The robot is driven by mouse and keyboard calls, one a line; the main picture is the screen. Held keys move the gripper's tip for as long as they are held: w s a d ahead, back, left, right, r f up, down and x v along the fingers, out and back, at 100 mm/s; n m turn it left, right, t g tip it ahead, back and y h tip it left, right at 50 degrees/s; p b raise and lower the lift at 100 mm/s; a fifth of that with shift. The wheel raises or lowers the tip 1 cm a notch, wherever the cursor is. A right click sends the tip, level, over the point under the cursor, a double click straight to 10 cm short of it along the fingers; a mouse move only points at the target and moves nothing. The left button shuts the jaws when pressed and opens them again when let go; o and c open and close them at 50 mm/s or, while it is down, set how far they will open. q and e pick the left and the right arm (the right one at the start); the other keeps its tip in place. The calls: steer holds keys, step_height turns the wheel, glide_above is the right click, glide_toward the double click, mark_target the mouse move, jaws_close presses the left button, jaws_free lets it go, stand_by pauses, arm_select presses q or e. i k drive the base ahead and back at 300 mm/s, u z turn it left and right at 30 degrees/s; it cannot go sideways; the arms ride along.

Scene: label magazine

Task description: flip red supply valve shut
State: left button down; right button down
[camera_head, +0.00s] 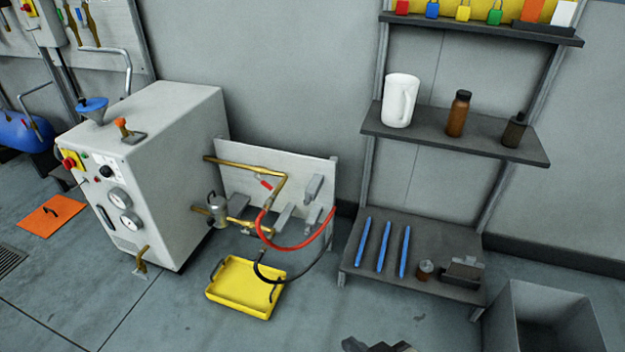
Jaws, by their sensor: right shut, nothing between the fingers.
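The red supply valve shows as a small red lever (265,184) by the bent brass pipe (245,165), in front of a pale panel (310,165). The lever slants down to the right; it is too small to tell if the valve is open or shut. A red hose (300,246) curves from below the pipe to the panel's right side. My right gripper (380,347) is only partly in view at the bottom edge, shut and empty, well apart from the valve, lower and to its right. My left gripper is not in view.
A grey machine (185,130) with gauges stands left of the panel. A yellow tray (238,305) and a black hose lie below the valve. A shelf rack (420,270) and an open grey bin (545,300) stand right. Floor between tray and rack is clear.

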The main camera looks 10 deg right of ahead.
mark_target(264, 182)
steer(key=z, duration=0.75)
steer(key=i, duration=1.5)
steer(key=u, duration=0.3)
